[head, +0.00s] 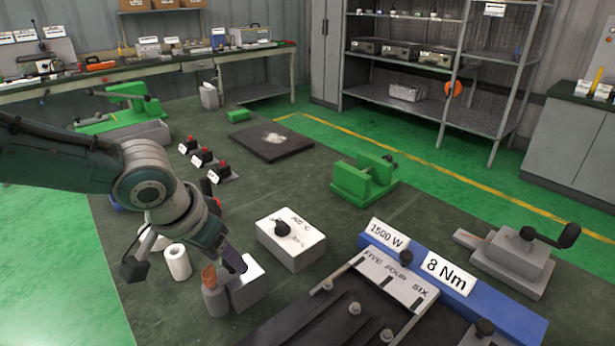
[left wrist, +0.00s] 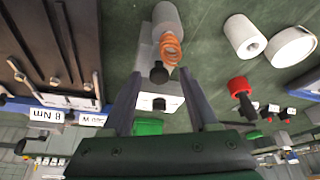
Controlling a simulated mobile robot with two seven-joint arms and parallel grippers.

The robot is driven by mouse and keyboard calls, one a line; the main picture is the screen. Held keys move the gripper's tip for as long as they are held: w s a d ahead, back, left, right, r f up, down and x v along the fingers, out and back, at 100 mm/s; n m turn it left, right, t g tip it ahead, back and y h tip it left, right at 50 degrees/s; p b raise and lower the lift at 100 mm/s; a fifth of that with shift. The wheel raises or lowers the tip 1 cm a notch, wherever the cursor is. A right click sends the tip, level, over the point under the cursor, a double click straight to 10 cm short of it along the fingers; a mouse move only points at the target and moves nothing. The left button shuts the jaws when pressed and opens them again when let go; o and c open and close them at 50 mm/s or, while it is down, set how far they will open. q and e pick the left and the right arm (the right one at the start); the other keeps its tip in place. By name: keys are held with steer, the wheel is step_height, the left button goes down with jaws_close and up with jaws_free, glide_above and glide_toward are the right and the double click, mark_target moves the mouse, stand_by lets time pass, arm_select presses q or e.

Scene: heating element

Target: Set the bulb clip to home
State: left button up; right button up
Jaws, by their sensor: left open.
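No part is labelled as the bulb clip, and I cannot tell which one it is. A grey cylinder (head: 214,299) with a copper coil on top stands beside a pale block (head: 250,292) at the front of the bench. The coil (left wrist: 171,48) also shows in the left wrist view, near a black knob (left wrist: 158,73). My left gripper (head: 240,265) is just above the pale block, partly hiding it. In the left wrist view its fingers (left wrist: 163,95) are spread, with nothing seen held between them. My right gripper is not in view.
A white box (head: 291,248) with a black dial stands right of my left gripper. A blue base (head: 505,312) with labels and a dark slotted plate lies front right. A white roll (head: 177,262) and several red-topped switches (head: 222,168) are left. A green block (head: 362,182) stands behind.

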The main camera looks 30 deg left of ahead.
arm_select(q)
steer(key=p+v, duration=0.2)
steer(key=v, duration=0.6)
steer(key=shift+s+a+p, duration=0.1)
steer(key=shift+p, duration=0.2)
steer(key=shift+s+r, duration=0.25)
steer(key=shift+r, duration=0.45)
